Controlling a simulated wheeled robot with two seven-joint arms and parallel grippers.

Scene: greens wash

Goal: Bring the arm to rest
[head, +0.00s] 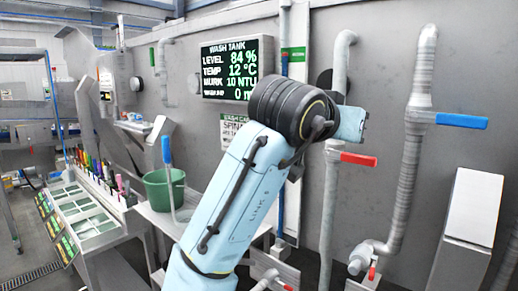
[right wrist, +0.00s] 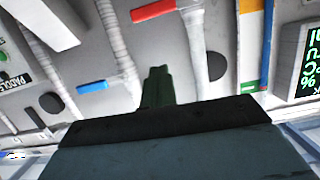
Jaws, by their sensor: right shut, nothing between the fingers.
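My right arm rises from the bottom middle of the head view, a light blue link with a black ribbed joint at its top. It is bent at that joint, and its far part points right and away, in front of the grey wall. The fingers are not clearly seen there. In the right wrist view my right gripper (right wrist: 157,85) shows as dark green fingers close together, shut and empty, with the grey wall and pipes beyond. My left gripper is in neither view.
A red-handled valve (head: 358,159) and a blue-handled valve (head: 461,121) sit on wall pipes right of the arm. A display (head: 230,69) reads WASH TANK, level 84 %. A green bucket (head: 163,189) stands left of the arm, beside a bench of trays (head: 85,215). A white box (head: 472,205) stands at right.

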